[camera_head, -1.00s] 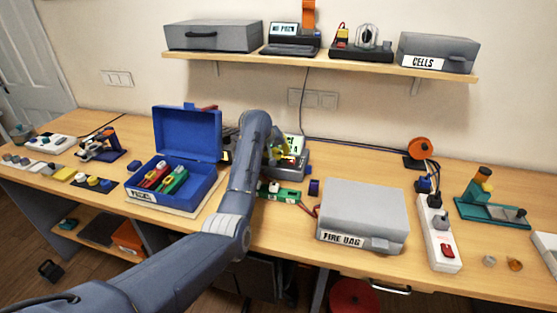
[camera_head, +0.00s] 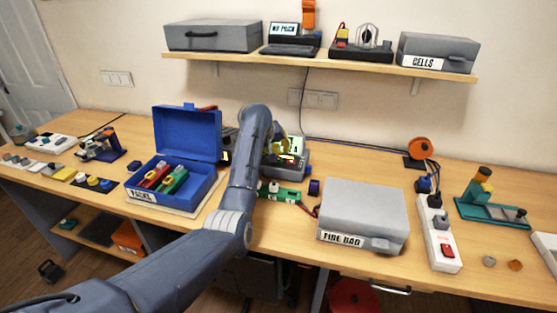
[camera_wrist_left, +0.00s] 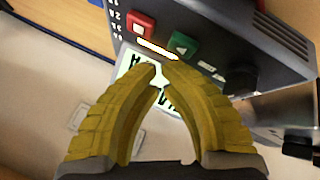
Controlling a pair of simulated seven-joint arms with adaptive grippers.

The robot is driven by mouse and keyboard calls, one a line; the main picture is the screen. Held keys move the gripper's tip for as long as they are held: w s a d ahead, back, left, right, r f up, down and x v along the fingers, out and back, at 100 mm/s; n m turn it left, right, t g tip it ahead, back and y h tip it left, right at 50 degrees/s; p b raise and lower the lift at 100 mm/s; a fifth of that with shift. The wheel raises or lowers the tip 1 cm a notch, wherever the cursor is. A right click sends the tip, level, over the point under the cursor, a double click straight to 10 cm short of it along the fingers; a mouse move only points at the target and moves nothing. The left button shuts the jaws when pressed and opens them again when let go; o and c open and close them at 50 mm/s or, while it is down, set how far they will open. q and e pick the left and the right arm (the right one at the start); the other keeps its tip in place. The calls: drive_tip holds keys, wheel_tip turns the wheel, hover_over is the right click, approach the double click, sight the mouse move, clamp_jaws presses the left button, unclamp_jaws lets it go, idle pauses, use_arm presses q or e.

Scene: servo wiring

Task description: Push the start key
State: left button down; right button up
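The start key is probably the green key with a triangle (camera_wrist_left: 183,44) on a dark grey device, seen in the left wrist view. A red key with a white square (camera_wrist_left: 140,24) sits beside it. A lit screen (camera_wrist_left: 128,66) lies partly behind my fingers. My left gripper (camera_wrist_left: 160,66) has yellow fingers with tips drawn together, nothing between them, just short of the green key; contact cannot be made out. In the head view the device (camera_head: 294,166) stands at the back of the bench, partly hidden by my left gripper (camera_head: 284,150). My right gripper is out of view.
A green board (camera_head: 285,195) lies in front of the device. An open blue case of packs (camera_head: 140,196) stands to the left, a grey fire bag box (camera_head: 362,208) to the right. A shelf (camera_head: 300,62) with boxes runs above. A power strip (camera_head: 436,232) lies further right.

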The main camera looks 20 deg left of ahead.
use_arm(q)
drive_tip(key=shift+r, duration=2.5)
